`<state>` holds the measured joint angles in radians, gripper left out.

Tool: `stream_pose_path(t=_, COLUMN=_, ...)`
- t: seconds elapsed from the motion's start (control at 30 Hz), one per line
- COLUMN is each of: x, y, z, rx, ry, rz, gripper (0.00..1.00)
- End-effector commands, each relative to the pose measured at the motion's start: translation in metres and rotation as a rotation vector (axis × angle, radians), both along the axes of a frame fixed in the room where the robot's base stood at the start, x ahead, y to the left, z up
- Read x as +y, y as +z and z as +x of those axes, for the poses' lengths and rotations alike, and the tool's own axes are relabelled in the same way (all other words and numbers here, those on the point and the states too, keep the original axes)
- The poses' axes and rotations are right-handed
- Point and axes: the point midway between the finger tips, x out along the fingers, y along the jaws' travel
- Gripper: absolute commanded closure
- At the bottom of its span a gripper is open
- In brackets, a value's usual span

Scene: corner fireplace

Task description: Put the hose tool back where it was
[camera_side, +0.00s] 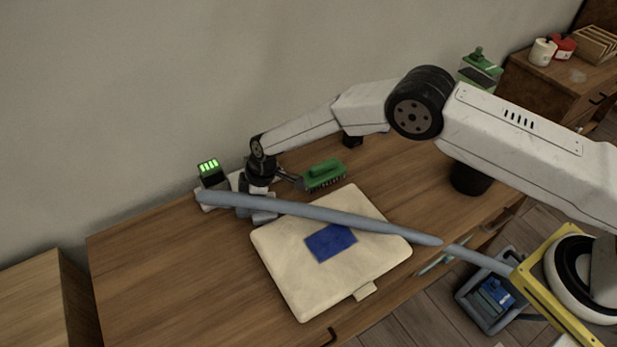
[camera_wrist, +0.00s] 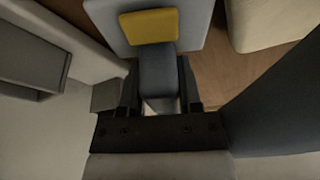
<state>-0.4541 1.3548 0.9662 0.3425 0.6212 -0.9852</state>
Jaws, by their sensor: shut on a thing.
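My gripper (camera_side: 259,190) is low over the back left of the wooden desk. In the wrist view my gripper (camera_wrist: 158,88) is shut on the blue-grey stem of the hose tool (camera_wrist: 157,70), which has a wide grey head with a yellow patch. In the side view the hose tool (camera_side: 262,215) is mostly hidden behind a long blue-grey tube (camera_side: 330,214), with a little grey showing below it. I cannot tell whether the head touches the desk.
A cream case (camera_side: 290,265) with a blue patch lies just right of my gripper. A green brush (camera_side: 323,174) lies behind it. A dark device with green lights (camera_side: 210,172) stands at left. The desk's left front (camera_side: 180,270) is clear.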

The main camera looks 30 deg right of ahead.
Motion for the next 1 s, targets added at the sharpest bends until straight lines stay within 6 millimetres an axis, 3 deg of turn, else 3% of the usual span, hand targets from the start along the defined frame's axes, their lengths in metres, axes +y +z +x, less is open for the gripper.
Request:
stream_pose_path(t=0.17, x=0.0, y=-0.003, z=0.001, rx=-0.001, ry=0.0, rz=0.001, gripper=1.0)
stream_pose_path(t=0.2, x=0.0, y=-0.003, z=0.0, rx=0.0, ry=0.0, rz=0.0, gripper=0.46)
stream_pose_path(t=0.3, x=0.0, y=-0.003, z=0.0, rx=0.0, ry=0.0, rz=0.0, gripper=0.21)
stream_pose_path(t=0.73, x=0.0, y=-0.001, z=0.0, rx=0.0, ry=0.0, rz=0.0, gripper=0.21)
stream_pose_path(t=1.0, x=-0.004, y=0.015, z=-0.001, rx=-0.001, ry=-0.001, rz=0.001, gripper=0.21)
